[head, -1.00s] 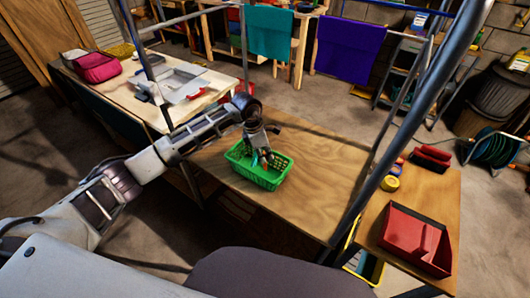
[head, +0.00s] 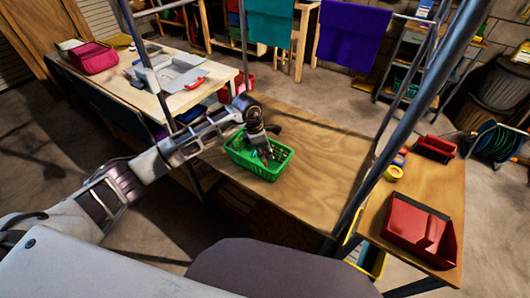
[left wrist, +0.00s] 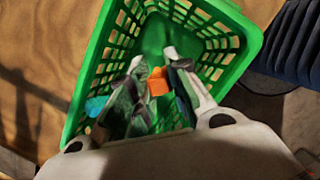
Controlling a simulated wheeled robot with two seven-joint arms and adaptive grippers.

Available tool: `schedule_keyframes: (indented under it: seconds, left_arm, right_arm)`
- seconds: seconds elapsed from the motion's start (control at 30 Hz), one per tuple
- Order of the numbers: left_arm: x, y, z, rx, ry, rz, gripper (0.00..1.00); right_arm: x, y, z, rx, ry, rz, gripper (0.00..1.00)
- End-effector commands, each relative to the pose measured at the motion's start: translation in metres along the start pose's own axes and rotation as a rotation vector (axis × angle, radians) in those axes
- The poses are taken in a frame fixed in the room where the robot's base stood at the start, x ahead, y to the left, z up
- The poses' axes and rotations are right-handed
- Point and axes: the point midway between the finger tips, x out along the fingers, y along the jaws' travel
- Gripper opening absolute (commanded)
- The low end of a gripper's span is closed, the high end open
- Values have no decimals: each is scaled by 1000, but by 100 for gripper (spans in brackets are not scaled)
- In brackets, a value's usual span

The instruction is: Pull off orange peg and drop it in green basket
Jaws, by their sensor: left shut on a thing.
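The green basket (head: 250,167) stands on the wooden table, and it also shows in the left wrist view (left wrist: 95,62). My left gripper (head: 266,157) points down into the basket. In the left wrist view my left gripper (left wrist: 152,68) is shut on the orange peg (left wrist: 158,82), which shows between its fingers inside the basket's walls. Several other pegs lie in the basket, among them a light blue one (left wrist: 96,105); their outlines are blurred. A teal cloth (head: 268,28) and a purple cloth (head: 350,38) hang on the rail behind. My right gripper is not in view.
Bare tabletop (head: 315,185) lies right of the basket. Metal posts (head: 395,140) rise at the table's sides. A red tray (head: 420,230) and yellow tape (head: 393,173) sit on the right-hand bench. A grey case (head: 180,75) is on the left bench.

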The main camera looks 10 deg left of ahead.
Motion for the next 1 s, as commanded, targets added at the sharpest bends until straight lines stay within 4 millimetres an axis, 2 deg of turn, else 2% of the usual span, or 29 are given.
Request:
schedule_keyframes:
  seconds: [0.37, 0.4, 0.57, 1.0]
  left_arm:
    - [1, 0, 0, 0, 0, 0, 0]
    - [1, 0, 0, 0, 0, 0, 22]
    - [1, 0, 0, 0, 0, 0, 43]
    - [-2, 0, 0, 0, 0, 0, 43]
  right_arm:
    - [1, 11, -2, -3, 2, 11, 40]
    - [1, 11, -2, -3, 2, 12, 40]
    - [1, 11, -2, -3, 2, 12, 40]
    - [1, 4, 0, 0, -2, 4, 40]
